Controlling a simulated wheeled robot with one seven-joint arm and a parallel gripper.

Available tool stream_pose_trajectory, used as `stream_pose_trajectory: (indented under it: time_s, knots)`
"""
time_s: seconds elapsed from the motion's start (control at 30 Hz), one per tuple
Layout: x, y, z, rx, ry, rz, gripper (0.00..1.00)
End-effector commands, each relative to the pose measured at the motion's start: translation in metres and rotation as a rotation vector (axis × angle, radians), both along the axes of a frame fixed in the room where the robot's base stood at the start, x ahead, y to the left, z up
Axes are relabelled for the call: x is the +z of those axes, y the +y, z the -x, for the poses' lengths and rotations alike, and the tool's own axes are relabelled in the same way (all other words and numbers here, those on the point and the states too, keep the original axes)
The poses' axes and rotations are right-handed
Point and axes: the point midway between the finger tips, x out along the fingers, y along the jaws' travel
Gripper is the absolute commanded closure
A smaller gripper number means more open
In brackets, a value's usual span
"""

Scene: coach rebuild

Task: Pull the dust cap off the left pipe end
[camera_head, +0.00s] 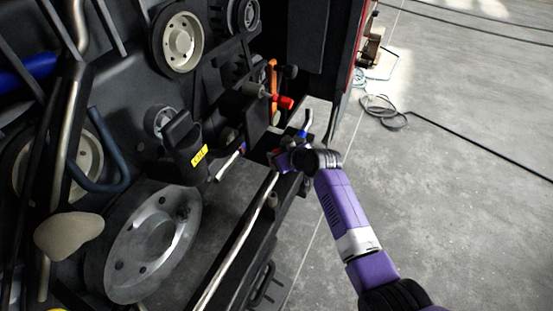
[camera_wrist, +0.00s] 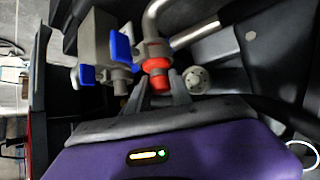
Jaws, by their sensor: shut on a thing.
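The dust cap (camera_wrist: 158,82) is red and sits under an orange-red collar at the end of a bent metal pipe (camera_wrist: 152,22) in the wrist view. My gripper (camera_wrist: 160,90) has its two grey fingers on either side of the cap and is shut on it. The cap still looks in line with the pipe end; I cannot tell whether there is a gap. In the head view my gripper (camera_head: 284,158) is at the dark engine bay's right side, below a short pipe with a blue part (camera_head: 302,134). The cap is hidden there.
A valve block with blue handles (camera_wrist: 120,46) is close left of the pipe in the wrist view. A round grey fitting (camera_wrist: 199,80) is close right. In the head view, a red knob (camera_head: 285,102) and pulleys (camera_head: 180,42) crowd the bay. Open floor (camera_head: 450,200) lies right.

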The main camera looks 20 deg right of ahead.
Motion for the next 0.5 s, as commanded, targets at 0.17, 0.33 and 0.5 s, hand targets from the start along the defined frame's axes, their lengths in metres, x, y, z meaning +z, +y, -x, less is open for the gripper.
stream_pose_trajectory:
  time_s: [0.17, 0.33, 0.5]
  knots:
    - [0.007, 0.000, 0.000, 0.000, -0.001, 0.000, 1.00]
    - [0.018, 0.000, 0.000, 0.000, 0.000, 0.000, 1.00]
    - [0.029, 0.000, 0.000, 0.000, 0.000, 0.000, 1.00]
